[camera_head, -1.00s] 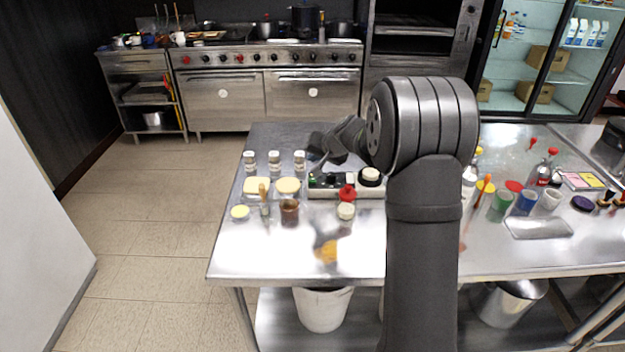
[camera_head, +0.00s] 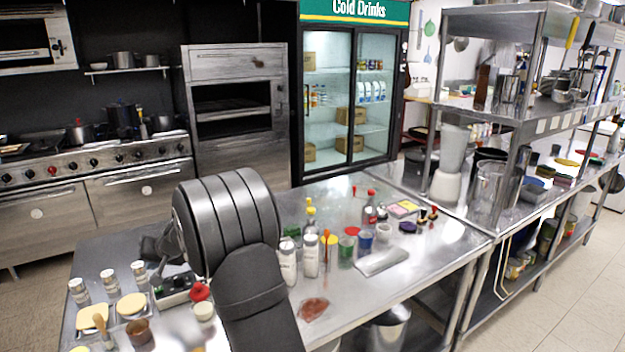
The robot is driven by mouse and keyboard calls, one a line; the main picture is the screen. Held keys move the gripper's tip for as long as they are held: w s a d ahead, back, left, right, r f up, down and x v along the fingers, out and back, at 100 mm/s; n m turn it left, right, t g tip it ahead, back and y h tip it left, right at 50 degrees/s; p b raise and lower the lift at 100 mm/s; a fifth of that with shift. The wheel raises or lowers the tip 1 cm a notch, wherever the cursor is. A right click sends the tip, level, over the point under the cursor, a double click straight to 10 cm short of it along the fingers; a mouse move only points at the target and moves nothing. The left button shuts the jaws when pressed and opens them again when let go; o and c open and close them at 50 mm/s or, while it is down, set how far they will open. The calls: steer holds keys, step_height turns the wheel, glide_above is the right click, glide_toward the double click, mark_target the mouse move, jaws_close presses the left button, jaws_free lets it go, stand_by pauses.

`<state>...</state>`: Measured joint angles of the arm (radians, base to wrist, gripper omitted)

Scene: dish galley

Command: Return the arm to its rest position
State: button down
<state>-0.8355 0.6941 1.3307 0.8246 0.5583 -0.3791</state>
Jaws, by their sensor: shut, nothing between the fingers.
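My dark grey arm (camera_head: 250,290) rises from the bottom edge of the head camera view and bends at a large rounded joint. It reaches over the left part of the steel table. My gripper (camera_head: 158,266) points down to the left of that joint, above a small tray of dark items (camera_head: 176,290). It is shut and carries nothing that I can see. The joint hides part of the wrist, and the fingertips are small and hard to make out.
White-lidded jars (camera_head: 109,278), cream-lidded tubs (camera_head: 131,305) and a red knob (camera_head: 200,291) crowd the steel table (camera_head: 440,262) near my gripper. Bottles (camera_head: 310,255), coloured cups (camera_head: 346,250) and a metal tray (camera_head: 381,262) stand right of my arm. A shelving unit (camera_head: 520,125) stands farther right.

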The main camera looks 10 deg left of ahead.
step_height(320, 180, up, 4)
steer(key=shift+f, duration=0.15)
stand_by(0.3)
